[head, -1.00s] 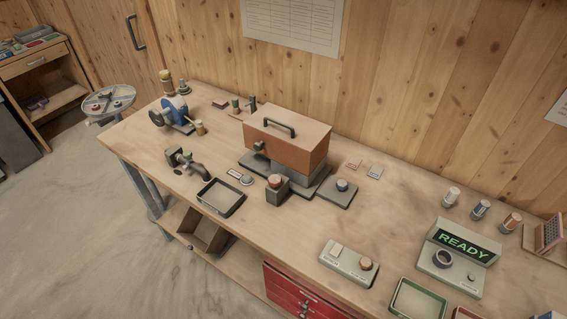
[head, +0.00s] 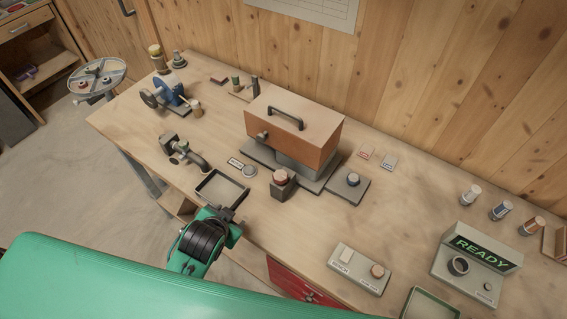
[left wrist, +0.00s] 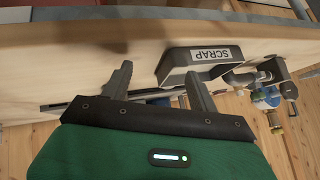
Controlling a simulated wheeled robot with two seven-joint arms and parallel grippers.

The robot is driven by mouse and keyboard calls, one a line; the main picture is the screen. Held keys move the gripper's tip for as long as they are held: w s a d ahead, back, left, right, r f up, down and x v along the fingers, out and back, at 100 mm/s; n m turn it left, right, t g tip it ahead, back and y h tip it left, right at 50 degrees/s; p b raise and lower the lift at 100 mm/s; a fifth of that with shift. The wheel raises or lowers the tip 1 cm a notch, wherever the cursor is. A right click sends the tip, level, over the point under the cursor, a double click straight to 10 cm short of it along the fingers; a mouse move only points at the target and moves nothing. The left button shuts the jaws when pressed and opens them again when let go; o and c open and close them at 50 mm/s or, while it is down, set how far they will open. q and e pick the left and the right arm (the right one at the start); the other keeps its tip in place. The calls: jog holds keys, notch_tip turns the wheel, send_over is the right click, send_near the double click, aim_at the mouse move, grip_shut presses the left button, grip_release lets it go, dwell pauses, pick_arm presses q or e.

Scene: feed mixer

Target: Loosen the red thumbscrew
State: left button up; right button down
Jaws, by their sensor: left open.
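A round red-topped knob (head: 281,177) stands on a small dark block in front of the orange-brown box (head: 290,140); whether it is the red thumbscrew I cannot tell for sure. My left gripper (head: 236,206) is at the bench's front edge, in front of and left of that knob, apart from it and beside the dark tray (head: 212,190). In the left wrist view my left gripper (left wrist: 160,82) has its two fingers spread with nothing between them. The tray labelled SCRAP (left wrist: 178,65) is close by there. My right gripper is not in view.
A clamp-like metal fitting (head: 183,152) and a blue machine (head: 172,97) stand on the left. A grey block with a dark knob (head: 352,180) is right of the red-topped knob. A two-button box (head: 357,269) and a READY display (head: 478,255) are at right. Bare bench lies between.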

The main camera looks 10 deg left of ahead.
pick_arm(q)
jog(key=w+d+r+m+t+h, duration=0.25)
jog(key=w+r+m+t, duration=0.2)
jog(key=r, duration=0.25)
jog(key=w+d+r+m+t+h, duration=0.1)
jog(key=w+d+r+m+t, duration=0.3)
jog(key=r, duration=0.4)
jog(key=w+d+r+m+t+h, duration=0.2)
jog(key=w+d+r+m+t, duration=0.15)
jog(key=w+r, duration=0.3)
jog(key=s+d+r+m+g+h, duration=0.4)
jog(key=d+r+m+g+h, duration=0.3)
jog(key=m, duration=0.9)
jog(key=s+d+r+m+g+h, duration=0.4)
jog(key=d+m+g+h, duration=0.55)
jog(key=m, duration=0.55)
jog(key=m+g+y, duration=0.4)
jog(key=m+y, duration=1.4)
jog(key=y, duration=0.3)
send_over(280, 175)
notch_tip(280, 175, down, 13)
jog(key=shift+t, duration=0.25)
notch_tip(280, 175, down, 12)
jog(key=p, duration=0.5)
jog(key=shift+r+p, duration=0.1)
jog(key=shift+p, duration=0.2)
jog(key=shift+f, duration=0.8)
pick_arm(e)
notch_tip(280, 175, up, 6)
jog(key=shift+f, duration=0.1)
